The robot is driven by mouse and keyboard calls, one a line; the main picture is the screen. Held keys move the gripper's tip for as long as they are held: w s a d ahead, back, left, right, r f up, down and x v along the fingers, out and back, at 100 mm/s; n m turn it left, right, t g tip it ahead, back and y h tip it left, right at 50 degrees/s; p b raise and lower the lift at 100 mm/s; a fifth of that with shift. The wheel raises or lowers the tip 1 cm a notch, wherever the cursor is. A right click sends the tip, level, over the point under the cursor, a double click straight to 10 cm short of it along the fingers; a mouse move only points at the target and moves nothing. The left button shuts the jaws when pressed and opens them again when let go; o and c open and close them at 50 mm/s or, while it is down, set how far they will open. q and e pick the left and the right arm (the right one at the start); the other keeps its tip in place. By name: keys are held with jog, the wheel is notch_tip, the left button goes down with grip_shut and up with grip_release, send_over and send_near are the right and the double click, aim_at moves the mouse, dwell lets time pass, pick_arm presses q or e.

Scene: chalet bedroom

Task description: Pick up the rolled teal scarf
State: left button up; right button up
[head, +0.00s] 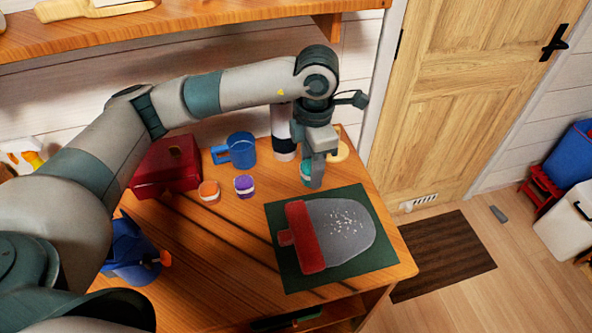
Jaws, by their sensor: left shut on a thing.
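My left gripper (314,184) reaches down over the back right of the wooden table (215,245). It is shut on the rolled teal scarf (305,171), a small teal roll partly hidden by the fingers. I cannot tell whether the roll still touches the table. It is just behind the dark green mat (287,272). My right gripper is not in view.
An orange roll (209,190) and a purple roll (244,184) stand left of the gripper. Behind are a blue mug (241,150), a red box (166,168) and a dark-and-white cylinder (284,148). A red-and-grey flat object (340,232) lies on the mat. A shelf (200,26) overhangs the back.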

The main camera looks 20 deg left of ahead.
pick_arm(q)
jog(key=shift+d+r, duration=0.35)
jog(key=shift+d, duration=0.2)
jog(key=shift+s, duration=0.1)
